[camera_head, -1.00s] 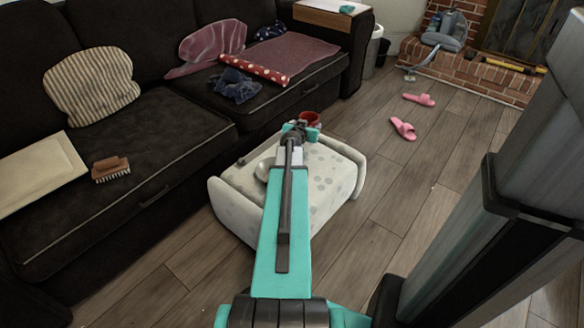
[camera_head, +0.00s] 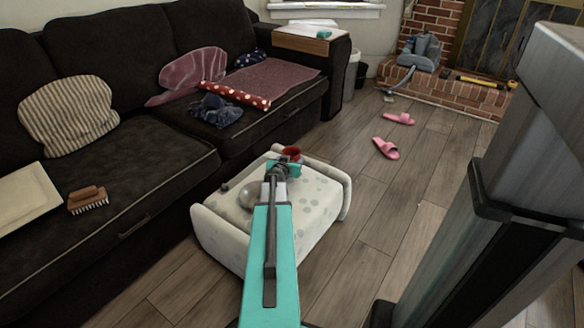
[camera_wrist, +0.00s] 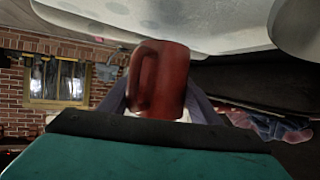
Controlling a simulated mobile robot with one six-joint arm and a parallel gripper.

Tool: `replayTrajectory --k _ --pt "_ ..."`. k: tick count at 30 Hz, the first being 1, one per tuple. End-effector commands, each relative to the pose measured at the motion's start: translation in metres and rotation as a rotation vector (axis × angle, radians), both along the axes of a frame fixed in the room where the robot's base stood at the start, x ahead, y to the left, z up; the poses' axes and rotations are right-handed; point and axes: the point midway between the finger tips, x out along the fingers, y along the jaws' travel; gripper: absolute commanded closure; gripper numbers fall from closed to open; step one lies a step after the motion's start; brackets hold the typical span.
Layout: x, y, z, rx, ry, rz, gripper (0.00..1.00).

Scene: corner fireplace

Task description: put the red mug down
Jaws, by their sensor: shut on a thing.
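The red mug (camera_head: 291,152) shows small at the end of my arm in the head view, at the far edge of the cream spotted ottoman (camera_head: 318,213). In the wrist view the red mug (camera_wrist: 165,75) fills the middle, its handle to the left. My gripper (camera_wrist: 160,103) is shut on it, with a grey finger on either side. In the head view my gripper (camera_head: 287,165) partly hides the mug. Whether the mug's base touches the ottoman cannot be told.
A round pale bowl-like thing (camera_head: 250,195) and a small dark thing (camera_head: 224,187) are on the ottoman's left side. The dark sofa (camera_head: 120,190) stands close on the left.

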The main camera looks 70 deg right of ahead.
Motion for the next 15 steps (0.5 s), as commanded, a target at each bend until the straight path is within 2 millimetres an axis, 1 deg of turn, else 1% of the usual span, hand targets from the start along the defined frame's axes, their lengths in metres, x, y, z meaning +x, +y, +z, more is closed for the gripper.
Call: replayTrajectory --k 5,8,12,15 --pt "0.000 0.000 -0.001 -0.001 0.000 0.001 0.74" --pt "0.000 0.000 -0.009 0.000 0.001 0.001 0.74" --pt "0.000 0.000 -0.026 0.000 0.001 0.001 0.74" --pt "0.000 0.000 -0.034 0.000 0.001 0.001 0.74"
